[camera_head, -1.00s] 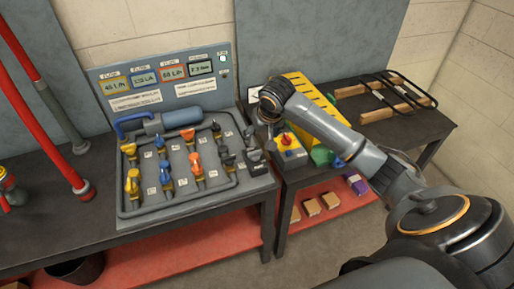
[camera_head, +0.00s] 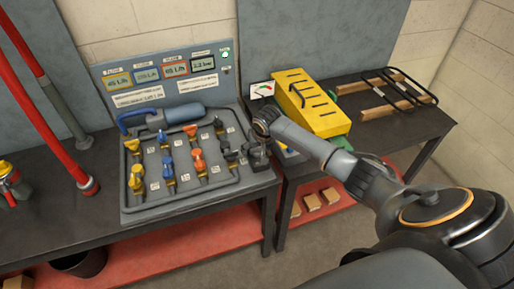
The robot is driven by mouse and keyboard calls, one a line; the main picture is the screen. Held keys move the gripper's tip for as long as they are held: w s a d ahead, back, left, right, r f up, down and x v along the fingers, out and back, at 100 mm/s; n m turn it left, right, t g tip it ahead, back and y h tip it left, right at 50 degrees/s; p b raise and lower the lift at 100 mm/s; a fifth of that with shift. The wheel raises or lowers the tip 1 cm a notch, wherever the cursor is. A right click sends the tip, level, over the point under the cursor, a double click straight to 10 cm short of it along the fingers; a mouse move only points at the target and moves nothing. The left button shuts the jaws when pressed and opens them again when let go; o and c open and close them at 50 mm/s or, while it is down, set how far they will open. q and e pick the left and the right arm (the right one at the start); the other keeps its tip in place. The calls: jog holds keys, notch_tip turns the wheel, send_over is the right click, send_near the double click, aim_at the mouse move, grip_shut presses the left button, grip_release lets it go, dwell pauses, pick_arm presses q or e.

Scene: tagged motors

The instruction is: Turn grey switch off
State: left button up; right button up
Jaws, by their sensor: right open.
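A grey panel board (camera_head: 180,208) on the left table carries rows of coloured valve switches. The dark grey switches (camera_head: 228,155) form the rightmost column; the exact handle positions are too small to tell. Beside them are orange (camera_head: 198,160), blue (camera_head: 168,172) and yellow (camera_head: 136,182) ones. My right gripper (camera_head: 257,158) is open, pointing down at the right edge of the board, just right of the grey switches. Whether it touches anything there is unclear. My right arm comes in from the right. My left gripper is not in view.
An upright display panel (camera_head: 165,78) with several readouts stands behind the board. A yellow slotted box (camera_head: 312,105) and a black wire rack (camera_head: 402,88) are on the right table. Red pipes (camera_head: 50,105) rise at the left. My right arm covers part of the right table.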

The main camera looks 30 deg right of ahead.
jog(key=c, duration=1.2)
jog(key=shift+o, duration=0.2)
